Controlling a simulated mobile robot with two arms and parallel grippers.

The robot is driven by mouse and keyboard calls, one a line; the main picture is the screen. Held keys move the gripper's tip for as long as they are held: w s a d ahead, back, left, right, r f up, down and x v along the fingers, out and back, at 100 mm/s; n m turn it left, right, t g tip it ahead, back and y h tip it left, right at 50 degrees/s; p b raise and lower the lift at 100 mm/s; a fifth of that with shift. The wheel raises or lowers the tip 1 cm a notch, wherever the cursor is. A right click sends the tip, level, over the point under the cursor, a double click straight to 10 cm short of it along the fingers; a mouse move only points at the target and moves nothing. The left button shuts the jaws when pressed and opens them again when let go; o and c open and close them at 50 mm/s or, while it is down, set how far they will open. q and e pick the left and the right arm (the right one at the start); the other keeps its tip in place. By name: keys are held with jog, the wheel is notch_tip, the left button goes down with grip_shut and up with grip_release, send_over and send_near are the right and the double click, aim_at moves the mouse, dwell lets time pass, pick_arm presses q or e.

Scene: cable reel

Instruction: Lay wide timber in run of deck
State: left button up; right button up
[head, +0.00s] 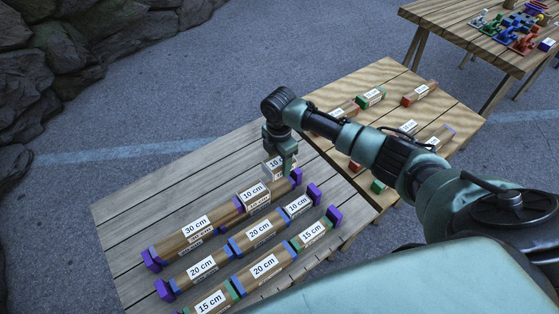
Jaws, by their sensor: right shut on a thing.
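My right gripper (281,158) is at the right end of the back run of deck on the near wooden table. It is shut on a timber (271,164) whose label starts with "10"; the gripper hides part of it. This timber is beside the right purple end piece (296,177); whether it touches the run cannot be told. In the same run lie a 30 cm timber (195,226) and a 10 cm timber (254,195), with a purple end piece (151,259) at the left. My left gripper is out of view.
Two more runs of labelled timbers lie in front, one with a 20 cm timber (201,267), one with a 15 cm timber (311,232). A second table (455,110) holds several loose timbers, including one with red ends (420,94). The near table's back left (135,207) is bare.

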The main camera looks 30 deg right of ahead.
notch_tip(320, 180, down, 4)
jog(key=b, duration=0.3)
jog(key=shift+b, duration=0.35)
jog(key=shift+f+b, duration=0.3)
jog(key=shift+f, duration=0.85)
jog(key=shift+p, duration=0.3)
jog(key=shift+f+b, duration=0.6)
jog(key=shift+f, duration=0.3)
jog(key=o, duration=1.5)
jog(key=shift+o, duration=0.2)
